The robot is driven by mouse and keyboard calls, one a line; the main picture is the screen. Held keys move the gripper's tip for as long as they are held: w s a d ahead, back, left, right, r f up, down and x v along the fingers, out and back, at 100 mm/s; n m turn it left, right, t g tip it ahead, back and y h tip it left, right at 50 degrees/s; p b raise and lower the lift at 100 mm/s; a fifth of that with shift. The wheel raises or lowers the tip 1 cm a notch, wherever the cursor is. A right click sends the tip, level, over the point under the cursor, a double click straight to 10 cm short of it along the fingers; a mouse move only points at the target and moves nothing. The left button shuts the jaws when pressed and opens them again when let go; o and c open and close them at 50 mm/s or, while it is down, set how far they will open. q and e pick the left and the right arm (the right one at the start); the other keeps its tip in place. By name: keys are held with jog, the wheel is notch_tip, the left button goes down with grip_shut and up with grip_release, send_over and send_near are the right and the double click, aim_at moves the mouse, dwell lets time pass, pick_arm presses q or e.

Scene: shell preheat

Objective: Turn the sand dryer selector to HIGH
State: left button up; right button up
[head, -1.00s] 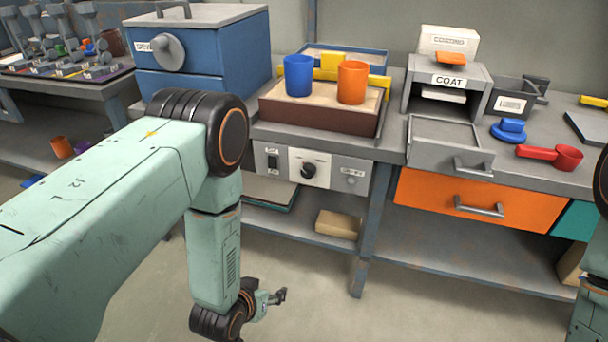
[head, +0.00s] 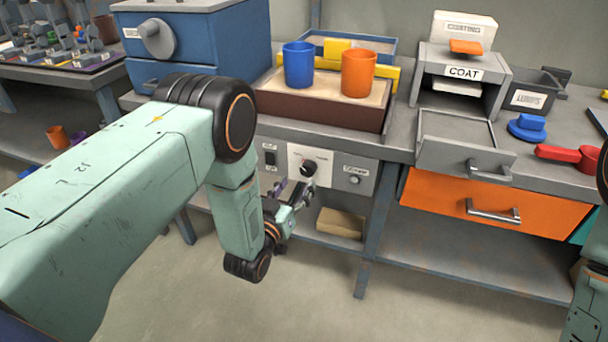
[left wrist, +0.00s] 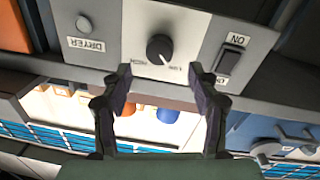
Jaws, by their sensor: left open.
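The dryer selector is a black round knob (head: 308,168) on a white plate in the grey panel below the sand tray. It also shows in the left wrist view (left wrist: 160,47), upside down, with small dial lettering around it and a pale mark towards the lower right; the exact setting is hard to read. My left gripper (head: 293,191) is just below and in front of the knob. In the left wrist view its two fingers (left wrist: 160,78) are apart and empty, with the knob beyond the gap, not between the tips. My right gripper is out of view.
A rocker switch (left wrist: 228,62) and a small round button (left wrist: 84,23) flank the knob. Above, a sand tray (head: 322,117) holds a blue cup (head: 298,65) and an orange cup (head: 358,73). A drawer handle (head: 493,212) protrudes to the right.

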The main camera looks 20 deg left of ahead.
aim_at(306, 171)
pick_arm(q)
jog(key=w, duration=0.1)
jog(key=w+b, duration=0.1)
jog(key=w, duration=0.2)
jog(key=shift+d+f, duration=0.15)
jog(key=shift+d, duration=0.15)
jog(key=shift+w+b, duration=0.3)
jog(key=shift+w, duration=0.5)
jog(key=shift+c, duration=0.3)
jog(key=c, duration=1.1)
